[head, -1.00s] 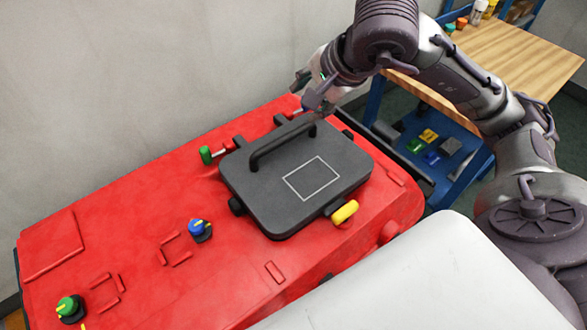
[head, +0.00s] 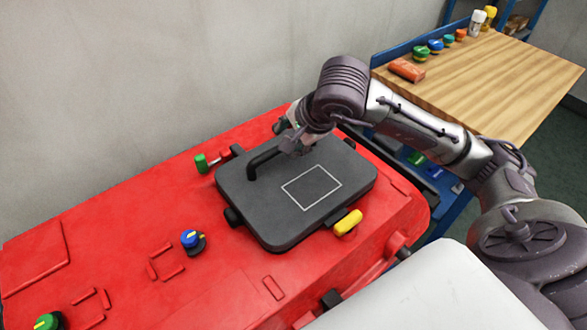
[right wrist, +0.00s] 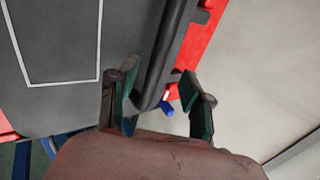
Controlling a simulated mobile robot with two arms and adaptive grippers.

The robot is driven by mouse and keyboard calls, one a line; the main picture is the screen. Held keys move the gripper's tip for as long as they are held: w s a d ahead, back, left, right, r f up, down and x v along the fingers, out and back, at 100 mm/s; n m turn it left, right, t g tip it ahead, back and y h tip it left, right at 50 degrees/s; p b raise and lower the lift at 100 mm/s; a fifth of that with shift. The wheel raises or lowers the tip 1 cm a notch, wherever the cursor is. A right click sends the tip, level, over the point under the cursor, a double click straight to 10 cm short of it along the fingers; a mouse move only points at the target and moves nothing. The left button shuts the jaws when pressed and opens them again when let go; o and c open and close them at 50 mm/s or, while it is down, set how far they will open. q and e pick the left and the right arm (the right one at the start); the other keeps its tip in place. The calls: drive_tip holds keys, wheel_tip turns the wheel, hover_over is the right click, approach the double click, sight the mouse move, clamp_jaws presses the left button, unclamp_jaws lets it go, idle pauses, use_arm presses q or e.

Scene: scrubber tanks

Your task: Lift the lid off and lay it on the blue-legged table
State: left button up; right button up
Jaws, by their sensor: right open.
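The dark grey lid (head: 258,218) lies flat on the red tank (head: 215,285), with a white square outline on top. Its black bar handle (head: 262,162) stands along the far left side. My right gripper (head: 296,142) is at the handle's far end, partly hidden by its own wrist. In the right wrist view my right gripper (right wrist: 160,72) is open, with the handle bar (right wrist: 166,60) running between its fingers; contact cannot be told. The table (head: 480,75) with a wooden top and blue frame stands at back right. My left gripper is out of view.
A blue knob (head: 190,238) is on the tank. Bottles and an orange block (head: 406,70) line the tabletop's left edge; its middle is clear.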

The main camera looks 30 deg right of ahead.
sight(292, 164)
drive_tip(key=x, duration=0.5)
drive_tip(key=shift+s+f+p, duration=0.1)
drive_tip(key=shift+s+p, duration=0.15)
drive_tip(key=shift+p, duration=0.1)
clamp_jaws()
